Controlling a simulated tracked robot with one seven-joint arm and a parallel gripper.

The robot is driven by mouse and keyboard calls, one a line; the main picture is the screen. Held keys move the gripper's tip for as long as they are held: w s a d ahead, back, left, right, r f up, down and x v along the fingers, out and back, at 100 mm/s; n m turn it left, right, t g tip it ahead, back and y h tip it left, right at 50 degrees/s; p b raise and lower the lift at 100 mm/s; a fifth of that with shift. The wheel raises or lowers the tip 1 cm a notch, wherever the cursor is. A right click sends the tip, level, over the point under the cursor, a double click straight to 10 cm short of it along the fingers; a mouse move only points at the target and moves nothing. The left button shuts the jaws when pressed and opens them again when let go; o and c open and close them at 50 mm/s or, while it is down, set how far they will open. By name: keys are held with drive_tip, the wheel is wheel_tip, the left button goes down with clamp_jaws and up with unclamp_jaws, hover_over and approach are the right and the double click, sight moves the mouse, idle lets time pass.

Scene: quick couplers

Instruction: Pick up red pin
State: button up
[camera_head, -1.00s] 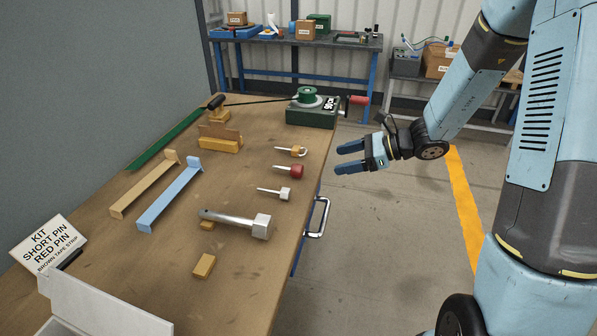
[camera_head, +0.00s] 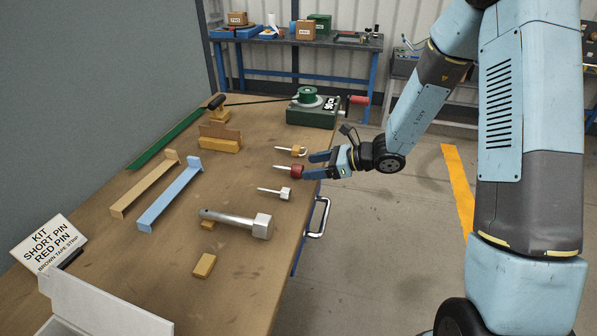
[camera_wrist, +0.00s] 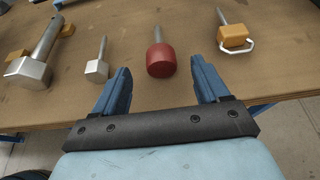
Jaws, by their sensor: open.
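The red pin (camera_head: 295,171) has a red cylindrical head and a thin metal shank, and lies on the wooden workbench (camera_head: 165,235) near its right edge. Its shank points left, away from my gripper. My gripper (camera_head: 311,166) is open and empty at the bench edge, with its fingertips close to the red head. In the wrist view the red pin (camera_wrist: 161,60) lies ahead of and roughly between my open fingers (camera_wrist: 160,82). I cannot tell whether a finger touches it.
A pin with a yellow head and wire loop (camera_head: 299,151) lies just behind the red pin. A pin with a silver head (camera_head: 284,194) lies in front of it. A large metal bolt (camera_head: 240,222) and a bench handle (camera_head: 318,218) are nearer. A green winch-like device (camera_head: 312,110) stands farther back.

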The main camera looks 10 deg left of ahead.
sight(303, 168)
drive_tip(key=x, duration=0.5)
drive_tip(key=shift+f, duration=0.1)
drive_tip(key=shift+d, duration=0.1)
drive_tip(key=c, duration=1.1)
